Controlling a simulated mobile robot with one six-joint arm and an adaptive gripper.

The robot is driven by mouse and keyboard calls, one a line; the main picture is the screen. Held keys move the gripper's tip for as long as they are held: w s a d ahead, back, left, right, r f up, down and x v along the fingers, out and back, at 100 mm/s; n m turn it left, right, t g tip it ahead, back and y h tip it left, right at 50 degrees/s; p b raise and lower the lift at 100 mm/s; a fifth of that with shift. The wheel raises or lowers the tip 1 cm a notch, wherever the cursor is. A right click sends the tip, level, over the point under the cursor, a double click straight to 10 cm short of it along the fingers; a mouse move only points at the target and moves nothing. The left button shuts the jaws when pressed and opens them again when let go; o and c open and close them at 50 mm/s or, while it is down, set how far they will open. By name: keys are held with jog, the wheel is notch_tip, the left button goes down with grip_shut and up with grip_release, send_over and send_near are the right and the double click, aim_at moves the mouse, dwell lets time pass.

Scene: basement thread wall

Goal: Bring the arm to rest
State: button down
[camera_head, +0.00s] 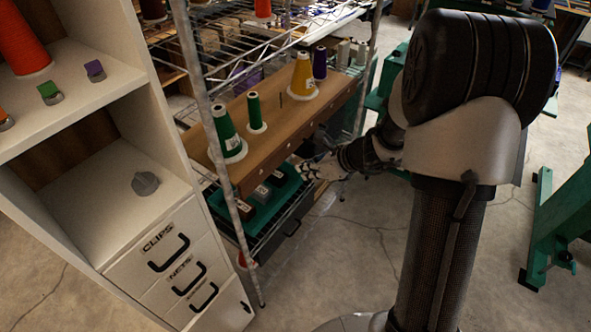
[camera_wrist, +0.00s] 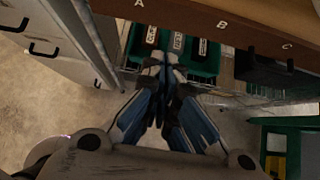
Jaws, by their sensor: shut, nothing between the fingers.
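My gripper (camera_head: 314,170) is in the middle of the head view, at the front of the wire rack, just right of the green tray and below the wooden shelf board. My arm reaches to it from the right. In the wrist view my gripper (camera_wrist: 165,66) is shut with its fingertips together and nothing between them. The tips point toward the green tray (camera_wrist: 205,65) with dark labelled blocks, under the board's edge marked A, B and C. I cannot tell whether the tips touch the tray.
The wooden board (camera_head: 275,140) holds green, yellow and purple thread cones. A white cabinet (camera_head: 120,230) with labelled drawers stands left. The wire rack's post (camera_head: 205,110) is close by. Green metal frames (camera_head: 562,210) stand right. The concrete floor (camera_head: 350,260) below is mostly clear.

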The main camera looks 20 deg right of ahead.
jog(key=s+a+r+n+g, duration=0.3)
jog(key=s+a+r+n, duration=0.6)
jog(key=s+r+n, duration=0.35)
jog(key=s+d+r+n+h+b, duration=0.1)
jog(key=s+d+n+h, duration=0.1)
jog(key=s+n, duration=0.6)
jog(key=s+d+r+n+h+b, duration=0.1)
jog(key=s+r+n+h, duration=0.1)
jog(key=s+n, duration=0.6)
jog(key=shift+s+d+t+h, duration=0.35)
jog(key=shift+s+h, duration=0.1)
jog(key=shift+h, duration=0.35)
jog(key=shift+r, duration=0.1)
